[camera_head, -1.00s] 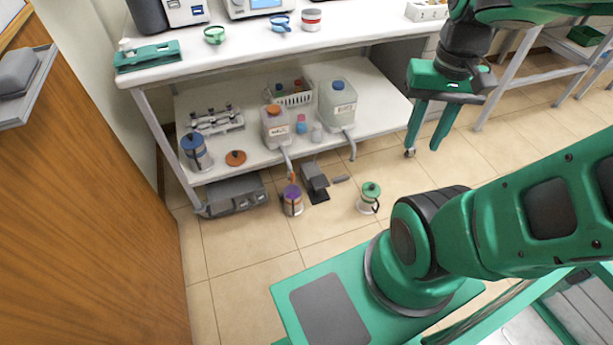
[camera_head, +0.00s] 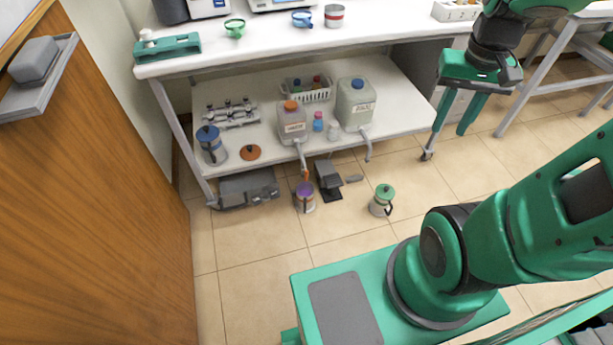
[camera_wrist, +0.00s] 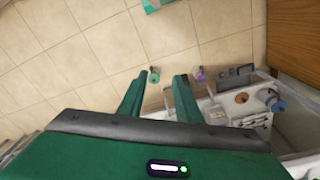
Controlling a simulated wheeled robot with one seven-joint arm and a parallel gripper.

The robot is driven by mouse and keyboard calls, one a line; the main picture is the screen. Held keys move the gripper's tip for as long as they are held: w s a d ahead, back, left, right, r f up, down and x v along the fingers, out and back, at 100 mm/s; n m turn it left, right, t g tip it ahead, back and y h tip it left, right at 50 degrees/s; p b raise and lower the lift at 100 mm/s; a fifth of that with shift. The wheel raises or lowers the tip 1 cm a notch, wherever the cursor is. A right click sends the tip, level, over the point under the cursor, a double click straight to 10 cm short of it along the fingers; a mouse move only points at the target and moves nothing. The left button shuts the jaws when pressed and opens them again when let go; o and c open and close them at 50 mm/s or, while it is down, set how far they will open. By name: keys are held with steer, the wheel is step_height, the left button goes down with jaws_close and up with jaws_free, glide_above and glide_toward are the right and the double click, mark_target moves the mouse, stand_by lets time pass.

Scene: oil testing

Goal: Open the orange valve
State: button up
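A small orange valve (camera_head: 304,174) sits at the lower end of the grey spout of an orange-capped container (camera_head: 292,127) on the bench's lower shelf. It hangs just past the shelf's front edge, above a purple-lidded jug (camera_head: 305,203) on the floor. My gripper (camera_head: 449,130) is open and empty, to the right of the shelf and well apart from the valve. Its two fingers point down. In the wrist view my gripper (camera_wrist: 161,80) also shows open, with floor between and beyond the fingers. I cannot make out the valve clearly there.
A blue-capped container (camera_head: 355,108) with its own spout stands right of the orange-capped one. A grey foot pedal (camera_head: 328,177) and a green-lidded jug (camera_head: 382,203) are on the floor. A wooden door (camera_head: 90,210) stands at left. The floor before the shelf is mostly clear.

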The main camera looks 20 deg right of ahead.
steer(key=w+f+n, duration=0.1)
steer(key=w+f, duration=0.3)
steer(key=w, duration=0.4)
steer(key=w+f+n, duration=0.1)
steer(key=w+f, duration=0.3)
steer(key=w, duration=0.5)
steer(key=n+t+y, duration=0.2)
steer(key=n+t, duration=0.1)
steer(key=t, duration=0.1)
glide_above(307, 173)
steer(key=s, duration=0.3)
step_height(307, 173, down, 46)
steer(key=x, duration=0.7)
steer(key=d+x, duration=0.1)
steer(key=x, duration=0.2)
steer(key=shift+w+f, duration=0.1)
steer(key=shift+f, duration=0.2)
jaws_close()
